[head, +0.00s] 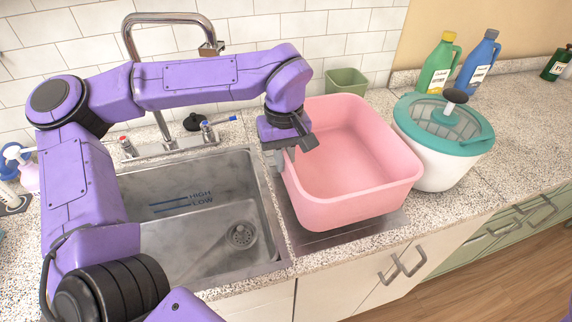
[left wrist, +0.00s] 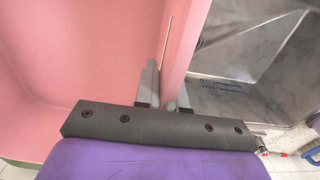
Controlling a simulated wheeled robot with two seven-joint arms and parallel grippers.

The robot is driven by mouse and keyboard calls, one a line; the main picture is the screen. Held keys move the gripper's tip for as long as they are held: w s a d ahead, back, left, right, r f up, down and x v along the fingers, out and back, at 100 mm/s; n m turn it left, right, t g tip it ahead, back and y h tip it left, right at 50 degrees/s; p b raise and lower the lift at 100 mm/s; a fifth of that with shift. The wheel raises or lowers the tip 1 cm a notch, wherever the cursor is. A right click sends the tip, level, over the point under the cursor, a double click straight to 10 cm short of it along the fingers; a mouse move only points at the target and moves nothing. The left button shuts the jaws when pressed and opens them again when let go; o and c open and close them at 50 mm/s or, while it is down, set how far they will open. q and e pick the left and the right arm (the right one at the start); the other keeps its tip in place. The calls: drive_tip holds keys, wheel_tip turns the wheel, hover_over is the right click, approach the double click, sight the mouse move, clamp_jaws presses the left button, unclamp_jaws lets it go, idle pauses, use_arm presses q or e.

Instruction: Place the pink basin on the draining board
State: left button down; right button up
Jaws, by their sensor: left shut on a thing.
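The pink basin (head: 350,150) is over the metal draining board (head: 350,236), right of the sink, in the head view. It is tilted, and its near right end looks raised above the board; whether any part touches the board I cannot tell. My left gripper (head: 287,152) is shut on the basin's left wall. In the left wrist view, the fingers (left wrist: 165,88) close on either side of the basin's pink wall (left wrist: 184,45). The basin is empty inside. My right gripper is not in view.
The steel sink (head: 205,220) with a tap (head: 205,45) lies left of the basin. A white tub with a teal lid (head: 440,125) stands close on the right. A small green container (head: 346,82) is behind. Green (head: 438,65) and blue (head: 477,65) bottles stand at the back right.

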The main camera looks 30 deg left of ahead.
use_arm(q)
drive_tip(key=shift+w+a+f, duration=0.25)
drive_tip(key=shift+w+f, duration=0.05)
drive_tip(key=shift+f, duration=0.15)
drive_tip(key=shift+w+a+f, duration=0.2)
drive_tip(key=shift+w+f, duration=0.05)
drive_tip(key=shift+f, duration=0.15)
drive_tip(key=f, duration=0.3)
drive_tip(key=shift+a+f, duration=0.2)
drive_tip(key=shift+f, duration=0.15)
drive_tip(key=c, duration=1.2)
unclamp_jaws()
wheel_tip(320, 180, up, 12)
drive_tip(key=shift+r, duration=0.1)
